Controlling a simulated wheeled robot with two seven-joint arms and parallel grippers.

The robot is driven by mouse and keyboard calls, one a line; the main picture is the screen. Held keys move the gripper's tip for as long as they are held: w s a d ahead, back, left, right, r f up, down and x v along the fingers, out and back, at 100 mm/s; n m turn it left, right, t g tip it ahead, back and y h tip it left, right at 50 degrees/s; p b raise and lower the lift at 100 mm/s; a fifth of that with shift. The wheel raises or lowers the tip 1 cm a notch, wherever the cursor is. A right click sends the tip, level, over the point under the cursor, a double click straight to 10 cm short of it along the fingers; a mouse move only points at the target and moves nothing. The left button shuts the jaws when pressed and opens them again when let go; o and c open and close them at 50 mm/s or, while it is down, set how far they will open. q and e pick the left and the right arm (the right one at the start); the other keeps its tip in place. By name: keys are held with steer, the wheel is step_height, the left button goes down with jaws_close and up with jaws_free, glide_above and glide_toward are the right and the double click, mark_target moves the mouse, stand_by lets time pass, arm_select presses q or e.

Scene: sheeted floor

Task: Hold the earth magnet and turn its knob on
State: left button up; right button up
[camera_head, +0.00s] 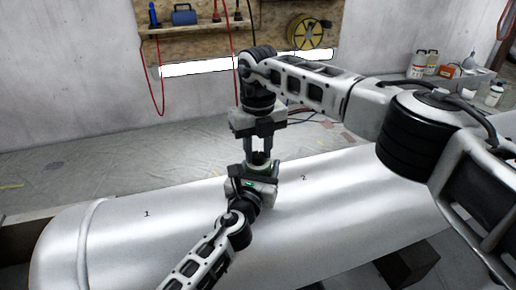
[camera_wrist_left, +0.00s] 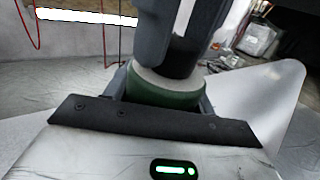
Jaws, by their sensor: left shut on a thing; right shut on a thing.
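The earth magnet is a short cylinder with a green body (camera_wrist_left: 165,95) and a pale top, in the left wrist view. In the head view only a small part of it shows between my two grippers. My left gripper (camera_head: 256,172), coming from below, is shut around its green body. My right gripper (camera_head: 261,152) points down from above and is shut on its upper part. Its dark grey finger (camera_wrist_left: 178,38) covers much of the top in the left wrist view, so the knob itself is hidden.
A large silvery cylinder (camera_head: 120,235) marked 1 and 2 lies under my grippers. Plastic sheeting (camera_head: 60,180) covers the floor behind it. A wooden tool board with a yellow cable reel (camera_head: 305,32) hangs on the back wall. Bottles (camera_head: 424,62) stand at the right.

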mark_target(257, 154)
steer(key=m, duration=1.1)
steer(key=shift+m, duration=0.4)
stand_by(0.4)
steer(key=o, duration=1)
steer(key=shift+r, duration=0.15)
step_height(257, 154, up, 12)
steer(key=shift+f, duration=0.1)
